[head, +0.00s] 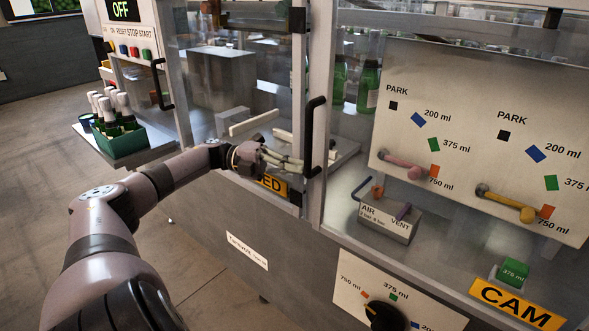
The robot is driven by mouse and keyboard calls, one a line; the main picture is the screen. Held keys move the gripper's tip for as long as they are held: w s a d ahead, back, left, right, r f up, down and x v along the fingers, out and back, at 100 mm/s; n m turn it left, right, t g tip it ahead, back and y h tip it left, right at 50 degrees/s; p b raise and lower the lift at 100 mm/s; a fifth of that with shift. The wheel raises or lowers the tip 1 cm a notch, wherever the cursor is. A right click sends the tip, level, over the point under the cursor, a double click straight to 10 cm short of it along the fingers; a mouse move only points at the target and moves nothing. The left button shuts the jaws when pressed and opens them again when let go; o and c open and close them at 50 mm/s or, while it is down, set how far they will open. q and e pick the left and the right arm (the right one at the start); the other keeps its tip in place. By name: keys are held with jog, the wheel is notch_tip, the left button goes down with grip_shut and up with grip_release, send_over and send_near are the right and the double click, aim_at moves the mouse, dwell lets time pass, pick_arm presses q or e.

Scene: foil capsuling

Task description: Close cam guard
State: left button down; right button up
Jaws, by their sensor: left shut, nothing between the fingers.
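The cam bay, with its orange CAM label (517,304), fills the right side of the head view. Its white panel (460,120) carries a pink lever (402,166) and a yellow lever (507,203). Clear panes and metal framing surround the bay; I cannot tell for sure which pane is the cam guard or how far it stands open. A black upright handle (314,135) is on the post left of the bay. My left gripper (298,164) is shut and empty, its fingertips close to the handle's lower part; contact is unclear. My right gripper is not in view.
An orange label (272,184), partly hidden by my gripper, sits below the left bay. A green crate of bottles (121,142) stands at the left. An air/vent block (388,219) and a dial (385,316) are at the right. Open floor lies left.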

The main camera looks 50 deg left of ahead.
pick_arm(q)
jog(key=v, duration=1.2)
